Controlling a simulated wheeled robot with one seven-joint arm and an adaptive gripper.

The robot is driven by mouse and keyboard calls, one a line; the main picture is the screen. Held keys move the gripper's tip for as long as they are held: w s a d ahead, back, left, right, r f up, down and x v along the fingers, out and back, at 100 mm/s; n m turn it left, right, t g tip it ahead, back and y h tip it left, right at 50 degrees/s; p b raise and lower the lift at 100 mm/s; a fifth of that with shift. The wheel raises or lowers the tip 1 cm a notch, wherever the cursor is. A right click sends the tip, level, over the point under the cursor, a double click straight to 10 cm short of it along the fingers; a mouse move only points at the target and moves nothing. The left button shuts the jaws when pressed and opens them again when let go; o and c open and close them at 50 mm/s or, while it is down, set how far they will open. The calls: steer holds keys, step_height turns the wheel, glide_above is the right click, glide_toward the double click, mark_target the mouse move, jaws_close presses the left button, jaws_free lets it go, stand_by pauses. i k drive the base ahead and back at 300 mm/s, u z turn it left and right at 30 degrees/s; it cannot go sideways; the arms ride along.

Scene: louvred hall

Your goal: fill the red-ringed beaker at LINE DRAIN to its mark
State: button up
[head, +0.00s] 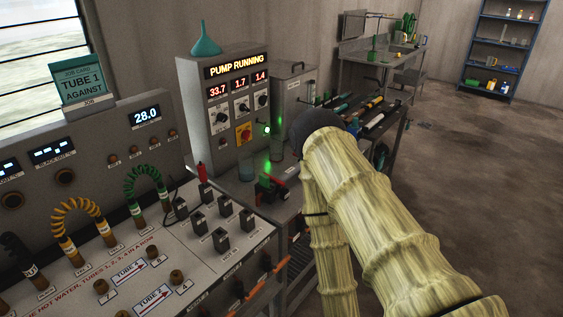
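Two clear glass vessels stand on the bench beside the pump box: a nearer one (247,164) and one to its right (276,149). I cannot make out a red ring, a fill mark or a liquid level on either. No LINE DRAIN label is readable. A small red, green and black fitting (269,190) sits just in front of the vessels. My yellow-sleeved arm reaches up from the lower right to a dark joint right of the vessels. My gripper cannot be seen.
The pump box (237,100) reads PUMP RUNNING, with a teal funnel (205,40) on top. A tool bench (372,113), sink (385,50) and blue shelf (503,45) stand behind. The right floor is clear.

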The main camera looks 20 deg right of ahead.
mark_target(276, 148)
steer(key=k, duration=0.65)
steer(key=z, duration=1.35)
steer(key=i, duration=1.2)
steer(key=u, duration=1.45)
